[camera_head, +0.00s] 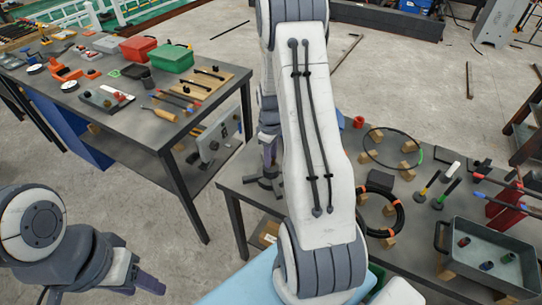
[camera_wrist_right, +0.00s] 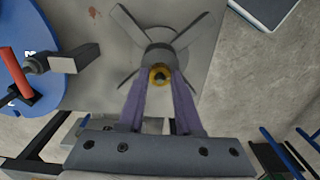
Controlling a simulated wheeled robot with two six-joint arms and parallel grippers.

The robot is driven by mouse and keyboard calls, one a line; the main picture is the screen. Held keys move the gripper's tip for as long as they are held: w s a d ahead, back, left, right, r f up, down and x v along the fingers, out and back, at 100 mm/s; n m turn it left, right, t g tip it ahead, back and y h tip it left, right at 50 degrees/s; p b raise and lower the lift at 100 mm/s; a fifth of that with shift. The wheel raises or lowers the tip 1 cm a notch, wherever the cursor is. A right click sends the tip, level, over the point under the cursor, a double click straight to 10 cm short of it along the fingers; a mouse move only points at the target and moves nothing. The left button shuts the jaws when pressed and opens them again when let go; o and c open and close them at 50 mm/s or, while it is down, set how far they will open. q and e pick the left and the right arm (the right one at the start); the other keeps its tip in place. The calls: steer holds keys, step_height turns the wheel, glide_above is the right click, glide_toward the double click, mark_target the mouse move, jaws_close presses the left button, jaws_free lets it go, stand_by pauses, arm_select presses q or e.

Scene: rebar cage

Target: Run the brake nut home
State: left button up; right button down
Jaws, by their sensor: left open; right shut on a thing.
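In the right wrist view the brake nut (camera_wrist_right: 160,76) is a small brass-yellow ring with a dark centre. It sits at the middle of a grey hub with several fins or legs (camera_wrist_right: 165,42). My right gripper (camera_wrist_right: 161,84) has its purple fingers shut on the nut. In the head view my right arm hides most of this gripper; purple fingers (camera_head: 269,150) show beside the arm above the dark legged base (camera_head: 264,186) on the right table. The nut cannot be seen there. My left gripper (camera_head: 149,284) is open and empty at the lower left, off the tables.
The right table (camera_head: 232,186) carries a black coil (camera_head: 381,212), wooden blocks, tools and a grey tray (camera_head: 490,262). The left table (camera_head: 130,122) holds red and green boxes and hand tools. In the wrist view a blue disc (camera_wrist_right: 58,86) lies left of the hub. Floor shows between the tables.

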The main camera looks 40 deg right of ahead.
steer(key=m, duration=0.4)
steer(key=shift+m, duration=0.3)
steer(key=m, duration=0.4)
steer(key=shift+m, duration=0.3)
steer(key=m, duration=0.4)
steer(key=shift+m, duration=0.3)
steer(key=m, duration=1.3)
steer(key=shift+m, duration=0.3)
steer(key=m, duration=0.4)
steer(key=shift+p, duration=0.3)
steer(key=shift+m, duration=2.2)
steer(key=shift+r, duration=0.1)
